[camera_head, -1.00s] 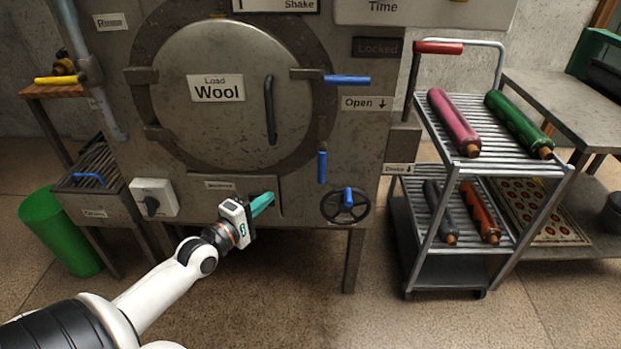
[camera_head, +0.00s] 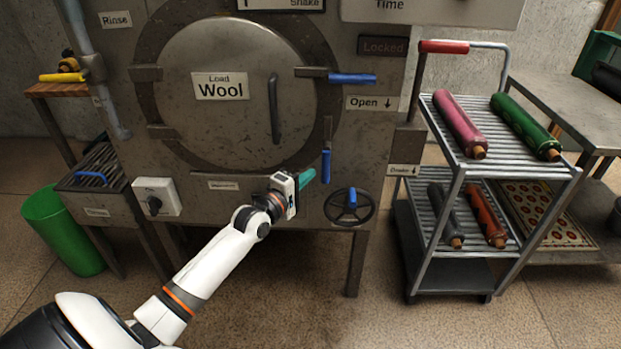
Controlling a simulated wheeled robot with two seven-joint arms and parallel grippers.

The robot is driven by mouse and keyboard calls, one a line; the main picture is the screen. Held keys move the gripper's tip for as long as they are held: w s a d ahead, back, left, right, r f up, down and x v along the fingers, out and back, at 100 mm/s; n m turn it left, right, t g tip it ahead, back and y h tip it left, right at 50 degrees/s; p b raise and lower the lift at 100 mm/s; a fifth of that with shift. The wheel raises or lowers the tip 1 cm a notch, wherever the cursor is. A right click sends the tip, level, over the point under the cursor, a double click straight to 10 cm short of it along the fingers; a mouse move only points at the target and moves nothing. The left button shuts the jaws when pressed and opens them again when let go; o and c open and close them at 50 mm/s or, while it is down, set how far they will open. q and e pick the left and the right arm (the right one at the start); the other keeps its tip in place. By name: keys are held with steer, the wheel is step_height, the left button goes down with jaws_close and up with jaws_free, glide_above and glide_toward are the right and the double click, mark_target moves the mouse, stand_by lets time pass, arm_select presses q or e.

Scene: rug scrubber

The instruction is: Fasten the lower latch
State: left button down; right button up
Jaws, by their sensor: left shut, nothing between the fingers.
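The round machine door (camera_head: 238,125) is closed flush in its frame, with a "Load Wool" label and a vertical bar handle. The upper latch's blue handle (camera_head: 351,79) lies horizontal at the door's upper right. The lower latch's blue handle (camera_head: 326,165) hangs straight down at the door's lower right. My left gripper (camera_head: 308,176) is shut and empty, its teal fingers just left of and slightly below the lower latch handle. I cannot tell whether they touch it. My right gripper is not in view.
A handwheel with a blue knob (camera_head: 350,205) sits below the lower latch. A grey switch box (camera_head: 157,198) is at the left. A cart (camera_head: 425,216) with rolled rugs stands at the right. A green bin (camera_head: 62,230) is on the floor at far left.

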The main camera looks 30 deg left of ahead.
arm_select(q)
steer(key=shift+w+d, duration=0.4)
steer(key=shift+d, duration=0.05)
